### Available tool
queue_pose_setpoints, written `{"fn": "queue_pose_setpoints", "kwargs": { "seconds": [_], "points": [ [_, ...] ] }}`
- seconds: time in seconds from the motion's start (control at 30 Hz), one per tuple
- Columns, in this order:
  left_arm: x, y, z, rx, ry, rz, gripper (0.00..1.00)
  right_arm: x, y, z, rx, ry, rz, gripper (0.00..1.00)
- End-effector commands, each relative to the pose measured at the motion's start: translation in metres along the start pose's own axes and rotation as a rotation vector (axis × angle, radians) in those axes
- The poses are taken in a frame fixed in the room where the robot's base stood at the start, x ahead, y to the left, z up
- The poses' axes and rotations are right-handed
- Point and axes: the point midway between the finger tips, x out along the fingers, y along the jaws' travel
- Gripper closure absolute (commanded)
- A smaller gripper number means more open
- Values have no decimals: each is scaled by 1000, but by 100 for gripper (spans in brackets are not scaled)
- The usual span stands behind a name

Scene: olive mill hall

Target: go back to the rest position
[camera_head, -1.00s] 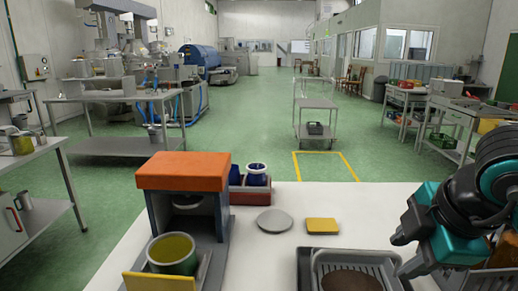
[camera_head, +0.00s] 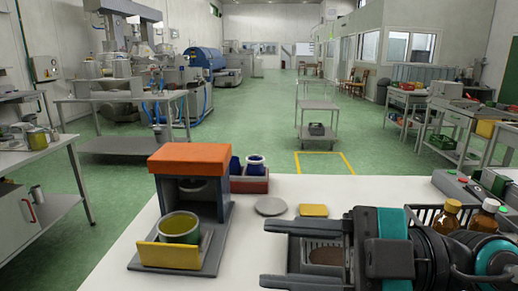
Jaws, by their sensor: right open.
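My right gripper (camera_head: 266,254) reaches in from the right, low over the near part of the white table (camera_head: 240,262). Its two long dark fingers point left and stand wide apart, with nothing between them. The arm and gripper cover much of a grey tray (camera_head: 295,249) with a dark patch inside. My left gripper is not in view.
Left of the fingers stands an orange-topped stand (camera_head: 190,158) with a green cup (camera_head: 180,228) and a yellow plate (camera_head: 170,255). A grey disc (camera_head: 270,206) and yellow block (camera_head: 313,210) lie behind. Brown bottles (camera_head: 447,216) stand at right.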

Motion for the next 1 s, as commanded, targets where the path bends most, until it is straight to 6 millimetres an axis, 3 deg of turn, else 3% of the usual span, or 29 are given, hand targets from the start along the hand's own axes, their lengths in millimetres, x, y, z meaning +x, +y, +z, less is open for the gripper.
{"fn": "queue_pose_setpoints", "kwargs": {
  "seconds": [0.1,0.23,0.37,0.47,0.57,0.67,0.8,1.0],
  "points": [
    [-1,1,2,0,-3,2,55,-8,31,-19,15,159,284,58],
    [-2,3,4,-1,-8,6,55,-37,68,-15,59,208,625,58],
    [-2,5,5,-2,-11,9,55,-80,89,16,148,127,958,58],
    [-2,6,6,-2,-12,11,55,-115,89,54,249,-21,1179,58],
    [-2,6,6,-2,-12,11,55,-148,70,100,378,-233,1346,58],
    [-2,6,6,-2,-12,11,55,-176,30,145,531,-492,1440,58],
    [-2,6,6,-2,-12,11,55,-200,-50,193,773,-887,1424,58],
    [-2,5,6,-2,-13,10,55,-207,-153,212,1042,-1270,1216,58]
  ]
}}
